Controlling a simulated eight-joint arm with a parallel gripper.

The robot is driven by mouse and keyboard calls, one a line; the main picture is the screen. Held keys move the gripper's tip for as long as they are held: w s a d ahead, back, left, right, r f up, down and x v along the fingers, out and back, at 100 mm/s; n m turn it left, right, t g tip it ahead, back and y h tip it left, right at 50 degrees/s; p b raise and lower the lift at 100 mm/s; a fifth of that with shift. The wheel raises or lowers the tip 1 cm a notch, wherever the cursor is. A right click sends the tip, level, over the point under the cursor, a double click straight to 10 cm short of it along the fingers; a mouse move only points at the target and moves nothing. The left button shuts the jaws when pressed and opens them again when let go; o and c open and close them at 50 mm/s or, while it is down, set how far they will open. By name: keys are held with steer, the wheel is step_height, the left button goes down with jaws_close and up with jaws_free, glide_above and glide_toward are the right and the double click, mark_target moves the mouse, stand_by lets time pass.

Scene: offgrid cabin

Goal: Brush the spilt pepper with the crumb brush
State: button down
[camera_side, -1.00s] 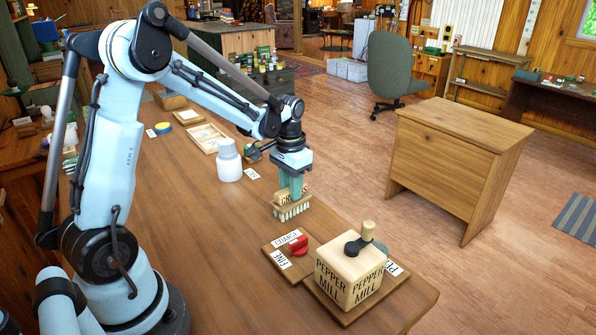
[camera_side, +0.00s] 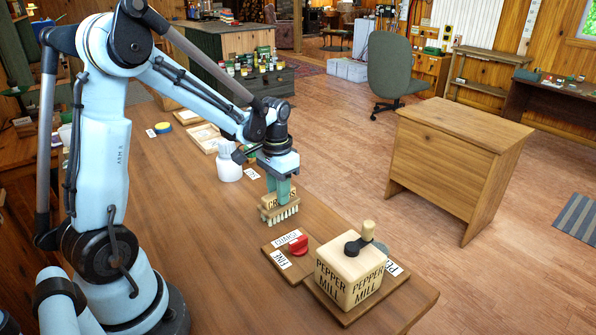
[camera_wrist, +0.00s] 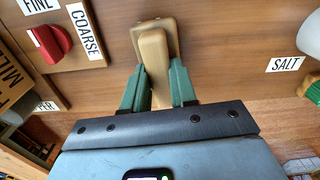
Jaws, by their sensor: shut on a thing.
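My gripper (camera_side: 280,188) is shut on the crumb brush (camera_side: 279,209), a wooden brush with pale bristle tufts and black lettering partly hidden by the green fingers. The brush is upright, bristles down, at or just above the wooden table; I cannot tell if the bristles touch it. In the wrist view the brush's tan handle (camera_wrist: 155,50) sits between my gripper's green fingers (camera_wrist: 158,85). The pepper mill (camera_side: 350,270) is a wooden box with a crank, to the right and nearer the camera. No spilt pepper can be made out in either view.
A board with a red knob (camera_side: 298,244) and labels "FINE" and "COARSE" lies between brush and mill. A white bottle (camera_side: 229,167) stands behind my gripper near a "SALT" label (camera_side: 252,174). A shallow wooden tray (camera_side: 205,137) lies farther back.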

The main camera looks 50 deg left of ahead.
mark_target(295, 195)
steer(key=shift+w, duration=2.4)
steer(key=shift+s, duration=3.75)
steer(key=shift+r, duration=4)
